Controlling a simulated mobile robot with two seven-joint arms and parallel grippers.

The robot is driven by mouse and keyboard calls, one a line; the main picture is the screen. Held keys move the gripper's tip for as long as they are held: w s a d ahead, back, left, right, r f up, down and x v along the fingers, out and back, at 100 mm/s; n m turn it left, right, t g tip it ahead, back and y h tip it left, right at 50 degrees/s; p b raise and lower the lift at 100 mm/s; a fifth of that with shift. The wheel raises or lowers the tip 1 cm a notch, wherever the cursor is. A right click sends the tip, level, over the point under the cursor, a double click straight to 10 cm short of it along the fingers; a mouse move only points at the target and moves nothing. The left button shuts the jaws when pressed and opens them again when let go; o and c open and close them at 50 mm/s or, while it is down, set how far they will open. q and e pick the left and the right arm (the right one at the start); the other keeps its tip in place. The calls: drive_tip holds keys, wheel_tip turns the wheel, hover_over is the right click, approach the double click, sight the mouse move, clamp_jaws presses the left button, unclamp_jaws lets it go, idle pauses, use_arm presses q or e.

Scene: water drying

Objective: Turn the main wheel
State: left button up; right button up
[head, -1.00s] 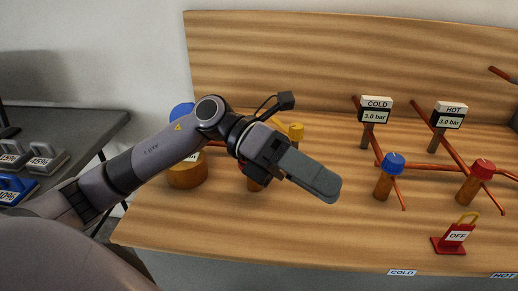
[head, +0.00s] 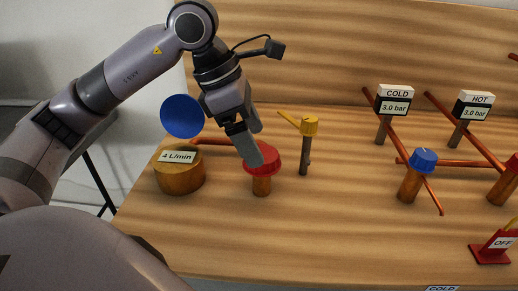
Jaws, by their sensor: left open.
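A red wheel (head: 268,167) sits on a short copper-coloured post at the left of the wooden bench. No label shows on it, so I cannot tell for sure that it is the main wheel. My left gripper (head: 254,143) is open and points down at this wheel. Its near finger overlaps the wheel's top and back in the head view; whether it touches cannot be told. Part of the wheel's rim is hidden by the finger. My right gripper is not in view.
A round wooden block (head: 180,181) labelled 4 L/min and a blue disc (head: 181,116) stand to the left. A yellow-topped post (head: 309,126) is close on the right. Further right are a blue knob (head: 424,160), pressure signs, pipes and a red OFF stand (head: 490,250).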

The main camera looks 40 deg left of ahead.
use_arm(q)
drive_tip(key=shift+x, duration=1.7)
drive_tip(key=c, duration=1)
drive_tip(key=shift+c, duration=0.2)
